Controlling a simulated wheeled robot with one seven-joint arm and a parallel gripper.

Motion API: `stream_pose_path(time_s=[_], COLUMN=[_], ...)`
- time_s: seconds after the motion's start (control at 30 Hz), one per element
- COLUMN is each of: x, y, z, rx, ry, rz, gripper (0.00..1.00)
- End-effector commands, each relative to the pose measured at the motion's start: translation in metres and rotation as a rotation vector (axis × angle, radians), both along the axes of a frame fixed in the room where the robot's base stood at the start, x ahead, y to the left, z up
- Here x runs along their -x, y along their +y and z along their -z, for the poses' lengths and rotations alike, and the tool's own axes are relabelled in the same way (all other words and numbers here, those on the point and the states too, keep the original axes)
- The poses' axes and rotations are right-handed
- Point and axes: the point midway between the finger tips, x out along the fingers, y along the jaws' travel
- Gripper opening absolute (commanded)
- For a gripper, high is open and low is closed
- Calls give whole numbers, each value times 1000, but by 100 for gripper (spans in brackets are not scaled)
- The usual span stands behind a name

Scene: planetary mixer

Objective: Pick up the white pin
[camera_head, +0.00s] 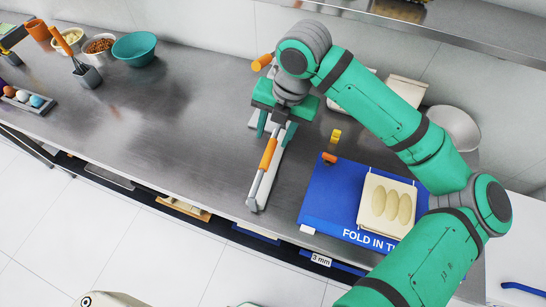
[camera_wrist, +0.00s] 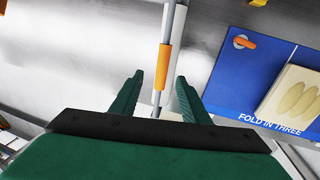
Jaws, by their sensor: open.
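A long pale grey-white rod with an orange sleeve (camera_head: 267,155) lies on the steel counter, reaching toward its front edge. I take it for the white pin, but cannot be sure. In the wrist view its orange sleeve (camera_wrist: 165,58) lies beyond my fingertips, and its shaft runs back between the fingers. A white flat piece (camera_head: 283,150) lies beside or under the rod. My gripper (camera_head: 273,127) is over the rod's far part, open, with the two green fingers apart (camera_wrist: 159,78). The gripper hides the far end. I cannot tell the height of the fingers above the rod.
A blue mat (camera_head: 316,205) with a dough board (camera_head: 367,220) lies to the right, with a small orange-handled tool (camera_head: 329,158) at its corner. A yellow piece (camera_head: 336,135) is near it. A teal bowl (camera_head: 134,49) stands far left. The left-middle counter is clear.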

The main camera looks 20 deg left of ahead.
Motion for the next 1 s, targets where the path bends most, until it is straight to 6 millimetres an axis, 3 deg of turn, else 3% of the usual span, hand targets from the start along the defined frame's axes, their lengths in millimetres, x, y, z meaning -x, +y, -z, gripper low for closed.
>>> stream_pose_path(time_s=[0.3,0.53,0.8,1.0], x=[1,1,2,1], y=[10,9,11,13], z=[43,57,93,102], rx=[0,0,0,-1], ry=[1,1,2,0], rz=[-4,-1,0,0], gripper=[42,42,42,42])
